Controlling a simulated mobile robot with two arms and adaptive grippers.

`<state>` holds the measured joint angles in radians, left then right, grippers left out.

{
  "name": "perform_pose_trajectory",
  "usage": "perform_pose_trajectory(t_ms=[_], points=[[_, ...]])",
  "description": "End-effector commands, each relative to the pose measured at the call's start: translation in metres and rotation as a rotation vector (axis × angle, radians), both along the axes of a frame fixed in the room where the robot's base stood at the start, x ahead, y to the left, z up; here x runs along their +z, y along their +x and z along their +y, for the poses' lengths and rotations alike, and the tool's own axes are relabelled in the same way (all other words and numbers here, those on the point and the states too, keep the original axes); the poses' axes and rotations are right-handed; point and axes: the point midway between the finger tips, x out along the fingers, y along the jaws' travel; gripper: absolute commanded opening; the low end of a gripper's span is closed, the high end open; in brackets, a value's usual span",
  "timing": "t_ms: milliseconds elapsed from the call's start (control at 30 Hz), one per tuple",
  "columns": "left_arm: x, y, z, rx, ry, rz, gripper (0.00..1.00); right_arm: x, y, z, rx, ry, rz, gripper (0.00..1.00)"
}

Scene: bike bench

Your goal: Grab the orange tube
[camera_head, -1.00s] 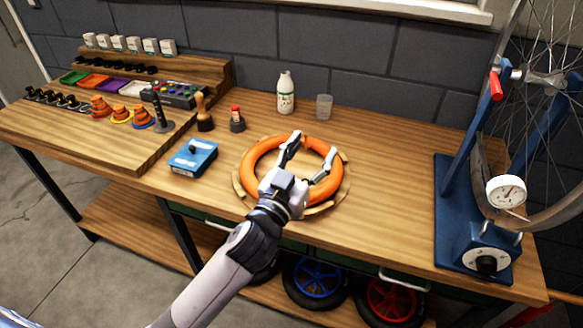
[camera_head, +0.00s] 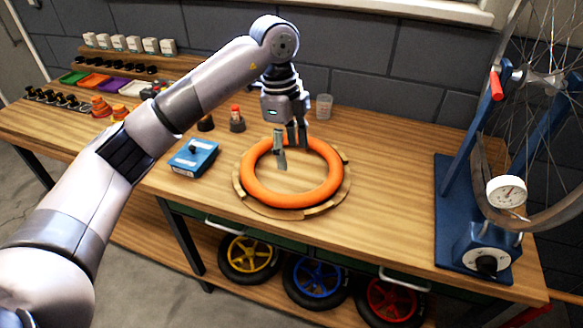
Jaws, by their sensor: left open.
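The orange tube (camera_head: 258,191) is a ring lying flat on a round wooden holder (camera_head: 240,203) on the workbench. My left gripper (camera_head: 291,154) points down over the far part of the ring. Its fingers are spread, with one in front of the ring's inner opening and the other near the far rim. I cannot tell whether they touch the tube. Nothing is seen held. My right gripper is not in view.
A blue box (camera_head: 194,158) lies left of the ring. A red-capped bottle (camera_head: 237,120) and a clear cup (camera_head: 323,107) stand behind it. A blue wheel stand (camera_head: 462,215) with a gauge is at the right. The bench between ring and stand is clear.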

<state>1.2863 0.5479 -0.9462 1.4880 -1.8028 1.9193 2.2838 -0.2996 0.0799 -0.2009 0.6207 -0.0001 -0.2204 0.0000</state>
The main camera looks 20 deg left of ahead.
Motion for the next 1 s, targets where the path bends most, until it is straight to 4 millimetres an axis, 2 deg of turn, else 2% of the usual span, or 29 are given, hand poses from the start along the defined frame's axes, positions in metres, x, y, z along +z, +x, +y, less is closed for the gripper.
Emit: perform_pose_trajectory(t_ms=[67, 167, 600, 700, 1000], points=[[0.008, 0.002, 0.020, 0.062, 0.072, 0.008, 0.57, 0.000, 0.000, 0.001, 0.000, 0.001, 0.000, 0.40], [0.005, 0.001, 0.030, 0.099, 0.111, 0.016, 0.57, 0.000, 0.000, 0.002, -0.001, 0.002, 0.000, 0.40], [-0.082, 0.000, 0.031, 0.100, 0.113, 0.019, 0.57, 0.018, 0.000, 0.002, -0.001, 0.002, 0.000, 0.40], [-0.097, 0.000, 0.031, 0.099, 0.111, 0.017, 0.57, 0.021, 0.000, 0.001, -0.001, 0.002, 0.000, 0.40], [-0.120, -0.001, 0.032, 0.099, 0.112, 0.019, 0.57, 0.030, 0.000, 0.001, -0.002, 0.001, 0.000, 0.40]])
